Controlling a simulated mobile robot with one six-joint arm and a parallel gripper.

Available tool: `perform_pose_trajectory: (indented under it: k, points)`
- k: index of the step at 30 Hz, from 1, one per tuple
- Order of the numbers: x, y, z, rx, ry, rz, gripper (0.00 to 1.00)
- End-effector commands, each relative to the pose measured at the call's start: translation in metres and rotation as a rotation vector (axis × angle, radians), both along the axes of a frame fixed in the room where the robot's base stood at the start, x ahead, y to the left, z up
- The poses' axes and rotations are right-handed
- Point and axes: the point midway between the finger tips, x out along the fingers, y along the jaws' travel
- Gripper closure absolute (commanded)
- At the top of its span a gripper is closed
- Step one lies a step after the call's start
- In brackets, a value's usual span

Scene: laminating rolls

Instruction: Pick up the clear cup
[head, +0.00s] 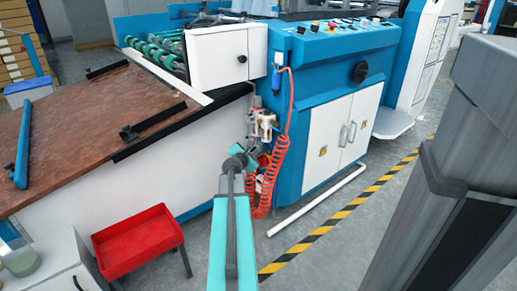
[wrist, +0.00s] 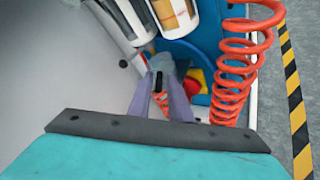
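A round, see-through, pale greenish vessel (head: 21,262), which looks like the clear cup, stands on a white cabinet top at the lower left of the head view. The picture's edge is close to it, and it does not show in the wrist view. My gripper (head: 246,158) is far to its right, in front of the blue machine. In the wrist view my gripper's two purple fingers (wrist: 161,88) stand apart.
A red tray table (head: 135,238) stands right of the white cabinet (head: 62,265). A brown-topped table (head: 85,125) is behind them. The blue machine (head: 290,75) has a coiled orange hose (head: 277,150) close to my gripper. Grey floor (head: 205,265) is free between.

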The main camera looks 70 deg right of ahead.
Motion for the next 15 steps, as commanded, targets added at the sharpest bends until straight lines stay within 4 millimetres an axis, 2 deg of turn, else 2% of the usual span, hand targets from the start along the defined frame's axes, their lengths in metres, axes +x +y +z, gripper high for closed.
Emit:
perform_pose_trajectory:
  k: [2,5,15]
  points:
    - [-0.0003,-0.0002,0.0001,0.000,0.000,0.000,0.82]
    - [-0.0005,-0.0002,0.0000,0.000,0.000,-0.001,0.99]
    - [-0.0013,-0.0004,0.0000,0.000,0.000,-0.002,1.00]
